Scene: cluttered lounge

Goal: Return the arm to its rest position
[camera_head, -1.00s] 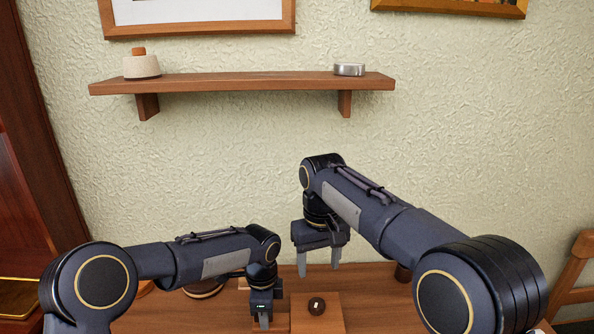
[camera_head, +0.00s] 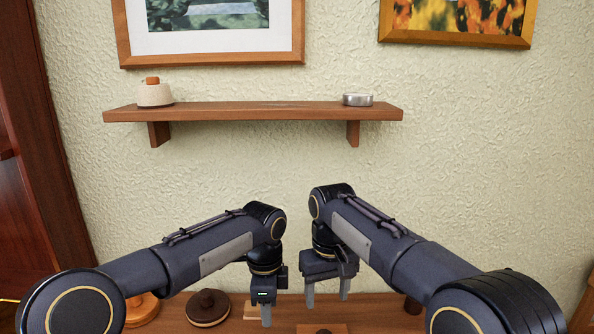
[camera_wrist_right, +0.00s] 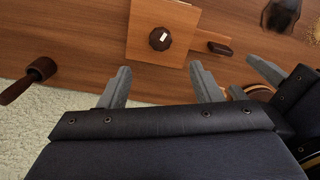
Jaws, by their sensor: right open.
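My right gripper (camera_head: 327,295) hangs fingers down above the table in the head view. Its two fingers are apart with nothing between them; they also show in the right wrist view (camera_wrist_right: 160,82). My left gripper (camera_head: 265,308) hangs beside it to the left, pointing down over the table. It is seen side-on in the head view, so its opening is unclear, and no held thing shows. Part of it shows at the right of the right wrist view. Both arms are bent forward, with the forearms sloping up to the wrists.
The wooden table (camera_wrist_right: 85,35) holds a board (camera_wrist_right: 145,15) with a dark round knob (camera_wrist_right: 160,39), a dark block (camera_wrist_right: 219,47) and a dark mallet-like thing (camera_wrist_right: 30,78). A round dark-lidded thing (camera_head: 208,308) lies left of my left gripper. A wall shelf (camera_head: 250,112) is above.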

